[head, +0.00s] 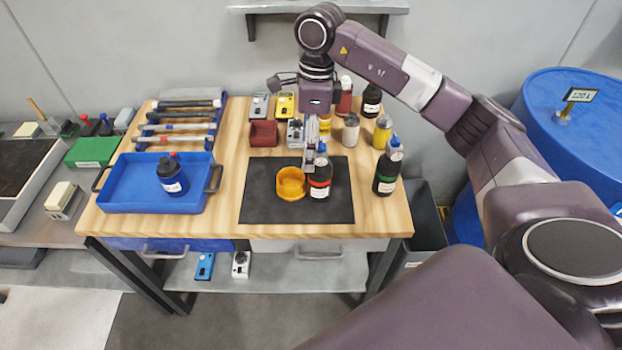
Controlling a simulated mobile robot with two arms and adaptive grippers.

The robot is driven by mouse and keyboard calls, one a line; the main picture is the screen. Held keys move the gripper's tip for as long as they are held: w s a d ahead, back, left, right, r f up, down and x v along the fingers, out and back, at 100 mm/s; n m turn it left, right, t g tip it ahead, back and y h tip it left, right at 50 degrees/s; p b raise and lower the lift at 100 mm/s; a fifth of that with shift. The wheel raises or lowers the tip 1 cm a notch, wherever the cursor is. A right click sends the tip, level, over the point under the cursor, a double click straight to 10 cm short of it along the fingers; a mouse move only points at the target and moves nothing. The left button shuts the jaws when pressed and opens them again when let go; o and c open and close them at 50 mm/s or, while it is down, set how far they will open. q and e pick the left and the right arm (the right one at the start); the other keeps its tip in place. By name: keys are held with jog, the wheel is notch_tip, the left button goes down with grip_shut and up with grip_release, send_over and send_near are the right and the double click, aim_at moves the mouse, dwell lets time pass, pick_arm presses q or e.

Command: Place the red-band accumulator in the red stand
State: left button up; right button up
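The red stand (263,134), a small open block, sits further back on the wooden table, left of my gripper. My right gripper (312,152) points down at the accumulator's top, with grey finger parts beside the blue cap. The view does not show clearly whether the fingers are closed on it. My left gripper is not in view.
A blue tray (130,196) on the left holds a dark bottle (172,177). Tools lie on a rack behind the tray. The mat's left part is clear.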

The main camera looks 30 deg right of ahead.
aim_at(320, 141)
jog(key=shift+w+d+r+h, duration=0.1)
jog(key=shift+d+r+h, duration=0.2)
jog(key=shift+d, duration=0.25)
jog(key=shift+w+d+r+h, duration=0.1)
jog(key=shift+d+r+h, duration=0.1)
jog(key=shift+d+r, duration=0.25)
jog(key=shift+d, duration=0.5)
notch_tip(320, 141, down, 3)
jog(key=shift+d+r+p, duration=0.1)
jog(key=shift+p, duration=0.45)
jog(key=f, duration=0.1)
jog(key=f+p, duration=0.2)
jog(key=f, duration=0.1)
jog(key=shift+s, duration=0.3)
jog(key=shift+w+f, duration=0.15)
jog(key=shift+f, duration=0.35)
jog(key=shift+r, duration=0.15)
grip_shut()
